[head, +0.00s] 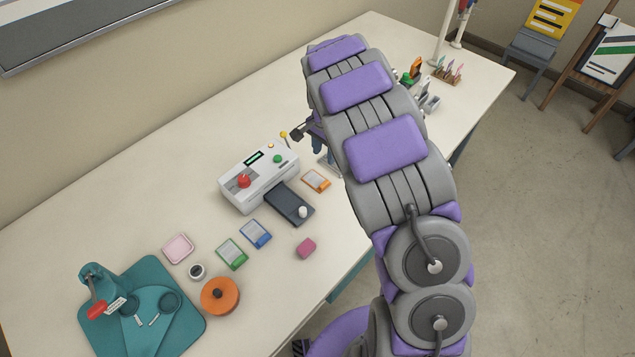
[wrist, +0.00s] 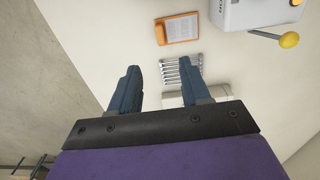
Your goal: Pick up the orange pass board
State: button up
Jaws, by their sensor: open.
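The orange pass board (head: 316,181) is a small flat card with an orange frame and a pale printed face. It lies on the table just right of the white laminator (head: 258,178). In the wrist view the board (wrist: 177,28) is at the top, beyond the fingertips and apart from them. My gripper (wrist: 160,64) is open, with its two blue-grey fingers spread and no board between them. In the head view my gripper (head: 318,142) is partly hidden by my arm, behind the board.
A silver rack (wrist: 181,72) shows between and beyond my fingers. A yellow-knobbed lever (wrist: 287,39) sticks out from the laminator.

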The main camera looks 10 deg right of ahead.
aim_at(324, 183)
notch_tip(324, 183, down, 15)
jog(key=b, duration=0.3)
jog(key=shift+w+d, duration=0.1)
jog(key=shift+w, duration=0.05)
jog(key=shift+r, duration=0.15)
grip_shut()
